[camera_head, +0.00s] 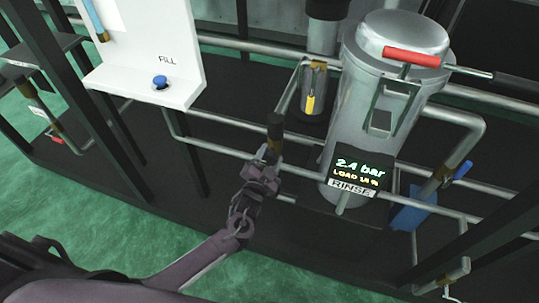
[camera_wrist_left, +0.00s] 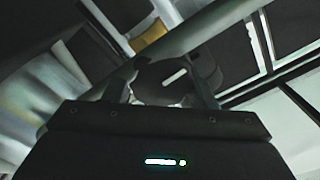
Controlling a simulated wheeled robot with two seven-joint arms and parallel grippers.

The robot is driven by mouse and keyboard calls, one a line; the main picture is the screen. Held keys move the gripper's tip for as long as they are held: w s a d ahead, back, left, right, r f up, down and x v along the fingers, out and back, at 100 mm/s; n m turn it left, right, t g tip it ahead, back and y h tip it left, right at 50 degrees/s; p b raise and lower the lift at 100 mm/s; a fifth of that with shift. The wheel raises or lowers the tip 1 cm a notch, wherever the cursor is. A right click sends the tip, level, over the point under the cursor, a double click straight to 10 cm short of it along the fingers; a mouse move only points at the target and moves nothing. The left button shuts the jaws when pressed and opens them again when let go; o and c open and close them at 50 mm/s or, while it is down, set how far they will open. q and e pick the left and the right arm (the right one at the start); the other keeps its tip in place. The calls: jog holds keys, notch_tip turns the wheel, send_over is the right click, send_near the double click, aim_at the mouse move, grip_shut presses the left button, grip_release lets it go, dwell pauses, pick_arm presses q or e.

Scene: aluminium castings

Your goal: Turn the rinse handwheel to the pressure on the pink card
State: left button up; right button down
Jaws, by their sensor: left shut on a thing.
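The rinse display (camera_head: 357,172) on the front of the metal tank reads 2.4 bar, with a smaller LOAD line that looks like 18 %, above a RINSE label. My left gripper (camera_head: 268,157) is in front of the pipework, left of the display. In the left wrist view its fingers (camera_wrist_left: 172,88) are shut on a dark rounded part with a white mark, which looks like the handwheel (camera_wrist_left: 152,76). In the head view the gripper mostly hides the handwheel. I see no pink card in either view. My right gripper is not in view.
The metal tank (camera_head: 388,85) with a red handle (camera_head: 411,57) stands behind the pipes. A white panel (camera_head: 150,50) with a blue FILL button (camera_head: 160,82) is at upper left. Pipes (camera_head: 235,153) run close around my left gripper. Green floor (camera_head: 90,215) is open at lower left.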

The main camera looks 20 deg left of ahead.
aim_at(269, 162)
pick_arm(q)
jog(key=shift+m, duration=1.2)
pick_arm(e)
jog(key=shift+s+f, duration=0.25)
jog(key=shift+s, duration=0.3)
pick_arm(q)
jog(key=shift+f, duration=0.1)
jog(key=o, duration=1)
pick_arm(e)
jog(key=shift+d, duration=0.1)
pick_arm(q)
jog(key=s+p, duration=0.1)
jog(key=s, duration=0.5)
jog(key=shift+s, duration=0.35)
jog(key=shift+s+a, duration=0.1)
jog(key=shift+s, duration=0.5)
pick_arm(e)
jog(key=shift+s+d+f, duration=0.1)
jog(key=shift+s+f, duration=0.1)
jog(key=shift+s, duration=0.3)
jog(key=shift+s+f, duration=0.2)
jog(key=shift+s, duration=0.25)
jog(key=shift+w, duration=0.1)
